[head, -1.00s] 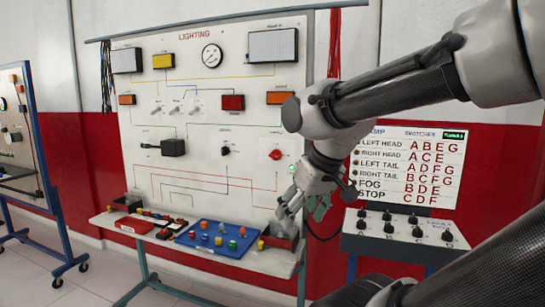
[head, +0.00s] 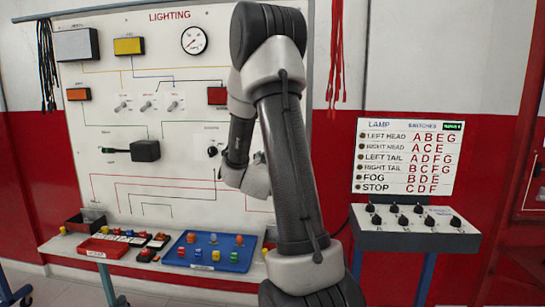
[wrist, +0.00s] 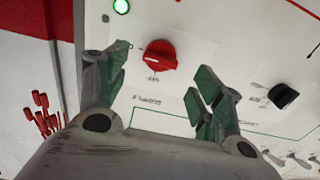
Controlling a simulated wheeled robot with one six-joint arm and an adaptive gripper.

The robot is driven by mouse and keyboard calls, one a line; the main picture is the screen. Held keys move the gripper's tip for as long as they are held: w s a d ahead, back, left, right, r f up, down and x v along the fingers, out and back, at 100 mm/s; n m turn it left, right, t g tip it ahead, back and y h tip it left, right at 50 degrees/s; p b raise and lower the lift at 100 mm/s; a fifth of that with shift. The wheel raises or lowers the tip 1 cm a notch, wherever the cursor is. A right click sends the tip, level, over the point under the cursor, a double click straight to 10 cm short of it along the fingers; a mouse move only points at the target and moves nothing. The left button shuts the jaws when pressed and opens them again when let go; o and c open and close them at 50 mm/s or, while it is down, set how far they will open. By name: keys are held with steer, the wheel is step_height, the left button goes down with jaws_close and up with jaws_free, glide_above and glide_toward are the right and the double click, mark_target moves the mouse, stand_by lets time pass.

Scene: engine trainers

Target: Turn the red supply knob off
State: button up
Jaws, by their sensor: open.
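The red supply knob (wrist: 160,55) sits on the white lighting panel (wrist: 200,20) in the wrist view, with small lettering under it. My gripper (wrist: 160,88) is open, its green-padded fingers spread apart. The knob lies beyond the fingertips and between them in the picture, nearer the left finger; I cannot tell whether anything touches it. A green lamp (wrist: 121,6) glows above and left of the knob. In the head view my arm hides the knob and the gripper's fingers; the lighting panel (head: 100,190) stands behind my arm.
A black knob (wrist: 283,96) is to the right in the wrist view. Red leads (wrist: 43,115) hang at the left. In the head view a blue tray (head: 180,262) with small coloured parts lies on the shelf below the panel, and a switch console (head: 400,238) stands at the right.

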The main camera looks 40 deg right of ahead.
steer(key=x, duration=0.5)
steer(key=shift+w+d, duration=0.3)
steer(key=c, duration=1)
